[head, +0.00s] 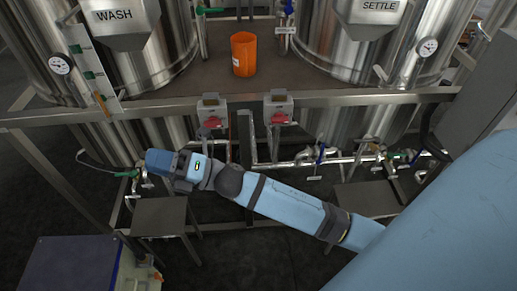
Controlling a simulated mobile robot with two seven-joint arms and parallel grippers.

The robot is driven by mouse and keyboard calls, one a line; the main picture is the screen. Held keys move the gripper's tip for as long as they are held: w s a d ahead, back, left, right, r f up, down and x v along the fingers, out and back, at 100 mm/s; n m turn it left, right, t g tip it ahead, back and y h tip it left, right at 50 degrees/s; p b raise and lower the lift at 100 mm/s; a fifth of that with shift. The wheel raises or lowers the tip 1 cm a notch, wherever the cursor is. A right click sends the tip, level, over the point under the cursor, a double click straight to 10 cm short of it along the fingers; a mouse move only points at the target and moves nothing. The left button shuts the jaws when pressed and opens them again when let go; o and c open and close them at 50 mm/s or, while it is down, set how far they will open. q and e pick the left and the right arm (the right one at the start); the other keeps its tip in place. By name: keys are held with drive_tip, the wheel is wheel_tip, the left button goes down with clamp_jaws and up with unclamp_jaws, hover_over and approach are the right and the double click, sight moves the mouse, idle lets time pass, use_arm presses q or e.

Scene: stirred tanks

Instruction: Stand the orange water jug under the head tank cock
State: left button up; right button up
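The orange water jug (243,55) stands upright on the brown deck (190,74) between the WASH tank and the SETTLE tank. No gripper touches it. A green-handled cock (208,10) shows at the top edge, up and left of the jug. A blue-handled cock (288,8) shows up and right of it. I cannot tell which, if either, belongs to the head tank. My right arm reaches in from the right, below the deck's front rail. My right gripper (152,178) is at its far left end, well below and left of the jug. Its fingers cannot be made out. My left gripper is out of view.
The WASH tank (165,40) and SETTLE tank (325,45) flank the jug. A metal rail (350,97) with two red-switched boxes (211,112) runs along the deck's front. Pipes and small stands (160,215) lie below. A blue-topped box (70,265) is at lower left.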

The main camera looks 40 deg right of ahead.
drive_tip(key=s+d+f+m+h, duration=0.4)
drive_tip(key=s+f+m+h, duration=0.1)
drive_tip(key=f+m, duration=0.5)
drive_tip(key=s+d+f+m+g+h, duration=0.1)
drive_tip(key=s+d+f+m+h, duration=0.3)
drive_tip(key=s+f+m, duration=0.3)
drive_tip(key=s+d+f+m+g+h, duration=0.1)
drive_tip(key=s+d+f+m+h, duration=0.3)
drive_tip(key=f+m, duration=0.8)
drive_tip(key=s+m+h, duration=0.1)
drive_tip(key=s+h, duration=0.1)
drive_tip(key=shift+d+f+h, duration=0.2)
drive_tip(key=shift+f+h, duration=0.1)
drive_tip(key=shift+f, duration=0.05)
